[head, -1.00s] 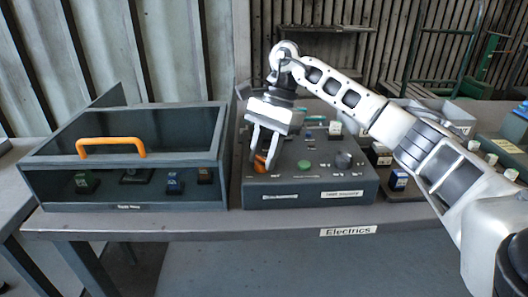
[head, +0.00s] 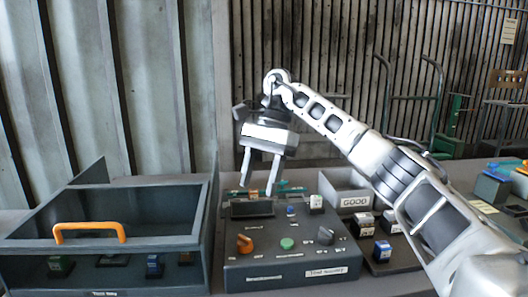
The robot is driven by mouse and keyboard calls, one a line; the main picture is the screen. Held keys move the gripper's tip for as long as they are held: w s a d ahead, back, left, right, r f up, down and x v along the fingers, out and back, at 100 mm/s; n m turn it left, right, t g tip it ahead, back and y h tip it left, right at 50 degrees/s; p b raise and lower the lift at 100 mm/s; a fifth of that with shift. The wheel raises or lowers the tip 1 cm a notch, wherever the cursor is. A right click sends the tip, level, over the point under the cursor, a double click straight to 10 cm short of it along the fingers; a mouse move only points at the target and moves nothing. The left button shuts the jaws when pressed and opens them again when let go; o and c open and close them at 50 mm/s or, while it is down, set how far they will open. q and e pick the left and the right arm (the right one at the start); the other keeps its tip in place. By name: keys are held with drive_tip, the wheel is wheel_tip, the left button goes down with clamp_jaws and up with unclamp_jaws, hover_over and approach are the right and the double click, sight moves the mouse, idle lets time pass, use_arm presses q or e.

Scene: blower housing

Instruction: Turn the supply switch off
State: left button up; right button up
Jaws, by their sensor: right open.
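An orange switch knob (head: 245,244) stands on the left of the sloped top of a dark grey control box (head: 300,270), which carries a label on its front. Its small markings are too small to read, so I cannot tell its setting. My right gripper (head: 257,190) hangs above and behind the knob in the picture, fingers pointing down, apart and empty. It does not touch the knob. A green button (head: 287,243) and a dark knob (head: 325,236) sit to the right of the orange knob. My left gripper is not in view.
A dark glass-fronted bin with an orange handle (head: 90,230) stands close on the left. A tray labelled GOOD (head: 354,202) and several small blocks (head: 382,250) lie to the right. A green trolley frame (head: 440,110) stands behind.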

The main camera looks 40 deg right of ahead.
use_arm(q)
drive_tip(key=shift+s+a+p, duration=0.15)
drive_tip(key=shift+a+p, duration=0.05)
drive_tip(key=shift+p, duration=0.55)
use_arm(e)
drive_tip(key=v, duration=0.4)
drive_tip(key=shift+d+r, duration=0.1)
drive_tip(key=shift+r, duration=0.05)
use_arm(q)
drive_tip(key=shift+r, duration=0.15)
